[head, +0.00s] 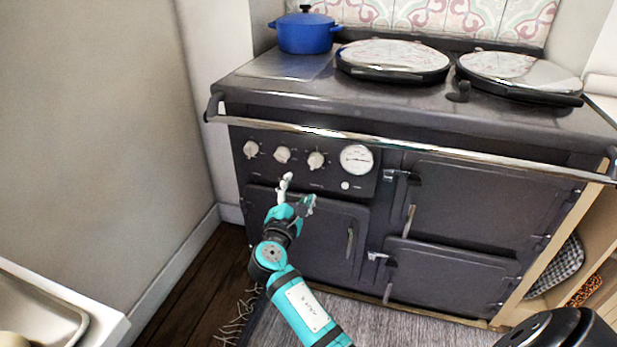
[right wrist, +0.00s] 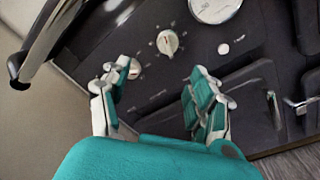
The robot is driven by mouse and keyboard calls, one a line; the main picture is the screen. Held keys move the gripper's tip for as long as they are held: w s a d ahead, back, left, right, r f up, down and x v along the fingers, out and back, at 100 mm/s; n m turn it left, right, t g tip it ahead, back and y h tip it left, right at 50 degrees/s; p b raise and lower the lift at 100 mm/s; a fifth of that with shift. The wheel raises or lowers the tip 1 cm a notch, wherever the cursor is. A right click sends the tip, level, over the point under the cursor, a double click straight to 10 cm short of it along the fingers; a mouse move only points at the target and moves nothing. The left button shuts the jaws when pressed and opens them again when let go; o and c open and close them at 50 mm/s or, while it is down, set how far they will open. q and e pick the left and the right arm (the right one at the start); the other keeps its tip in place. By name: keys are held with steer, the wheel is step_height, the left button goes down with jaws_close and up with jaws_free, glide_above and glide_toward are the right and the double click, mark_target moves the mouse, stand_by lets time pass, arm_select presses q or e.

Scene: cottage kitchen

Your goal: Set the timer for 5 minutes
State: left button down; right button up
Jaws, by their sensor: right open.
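The dark range cooker has a control panel with three white knobs in a row: a left knob (head: 250,149), a middle knob (head: 283,155) and a right knob (head: 316,160). I cannot read which one is the timer. The right knob (right wrist: 167,42), ringed by marks, shows clear in the right wrist view, beyond my fingertips. A white round gauge (head: 357,158) sits right of it. My right gripper (head: 297,192) is open and empty, just below the middle and right knobs. In the right wrist view its fingers (right wrist: 163,80) are apart, and the left finger overlaps another knob. My left gripper is out of view.
A metal rail (head: 400,145) runs across the cooker's front above the knobs. A blue pot (head: 305,32) and two round lids (head: 393,58) are on top. Oven doors (head: 480,205) lie right of the panel. A wall (head: 100,110) stands at left.

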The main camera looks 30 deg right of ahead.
steer(key=a+r+n+p, duration=0.2)
steer(key=a+n, duration=0.1)
steer(key=a, duration=0.1)
arm_select(q)
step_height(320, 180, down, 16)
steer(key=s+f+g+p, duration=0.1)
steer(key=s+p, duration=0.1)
steer(key=p, duration=0.1)
arm_select(e)
steer(key=n+g+h+b, duration=0.1)
steer(key=n+g+b, duration=0.1)
steer(key=n, duration=0.3)
glide_toward(313, 165)
steer(key=x, duration=0.3)
steer(key=b+x, duration=0.1)
steer(key=x, duration=0.5)
steer(key=shift+w+d, duration=0.25)
steer(key=shift+w+d+b, duration=0.2)
steer(key=shift+d+b, duration=0.1)
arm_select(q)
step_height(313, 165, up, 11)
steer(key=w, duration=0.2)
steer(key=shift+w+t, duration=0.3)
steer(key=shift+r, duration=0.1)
